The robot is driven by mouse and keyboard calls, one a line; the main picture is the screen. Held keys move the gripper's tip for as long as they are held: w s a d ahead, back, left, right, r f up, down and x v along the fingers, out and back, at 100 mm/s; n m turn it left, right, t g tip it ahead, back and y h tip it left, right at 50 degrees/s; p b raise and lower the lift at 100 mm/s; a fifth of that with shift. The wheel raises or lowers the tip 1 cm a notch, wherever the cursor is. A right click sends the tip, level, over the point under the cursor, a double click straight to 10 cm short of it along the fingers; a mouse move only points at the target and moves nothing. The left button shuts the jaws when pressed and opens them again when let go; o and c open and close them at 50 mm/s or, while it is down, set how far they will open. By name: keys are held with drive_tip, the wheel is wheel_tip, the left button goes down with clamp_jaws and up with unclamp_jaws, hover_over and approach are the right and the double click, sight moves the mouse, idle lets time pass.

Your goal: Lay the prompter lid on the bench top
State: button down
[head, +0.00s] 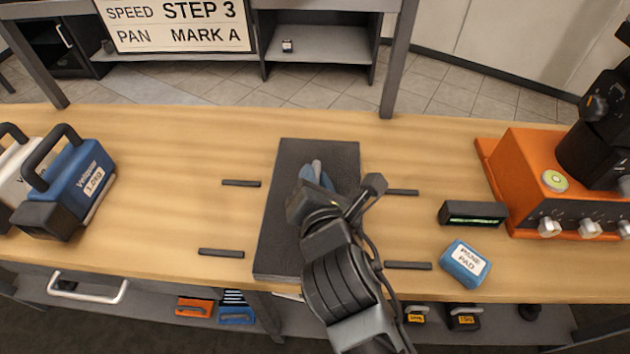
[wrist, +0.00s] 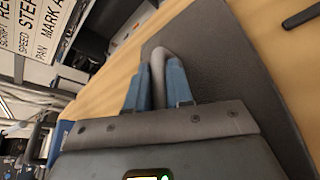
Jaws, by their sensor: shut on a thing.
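The prompter lid (head: 277,225) is a long dark grey textured panel with a light grey raised handle (head: 316,167). It is at the middle of the wooden bench top (head: 165,140), its long side running from front to back. My gripper (head: 318,178) has its blue fingers shut on the handle. In the wrist view the fingers (wrist: 158,82) sit on both sides of the handle, with the lid (wrist: 225,60) stretching beyond. My arm hides the lid's front right part. I cannot tell whether the lid's underside touches the bench.
Short dark strips (head: 241,183) lie on the bench on both sides of the lid. A blue pad (head: 466,264), a small black display (head: 473,214) and an orange machine (head: 520,165) stand at the right. Blue (head: 80,180) and white handled weights stand at the left. The back left bench is clear.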

drive_tip(key=shift+f, duration=0.25)
drive_tip(key=c, duration=1)
unclamp_jaws()
drive_tip(key=shift+r, duration=0.1)
drive_tip(key=v, duration=1.2)
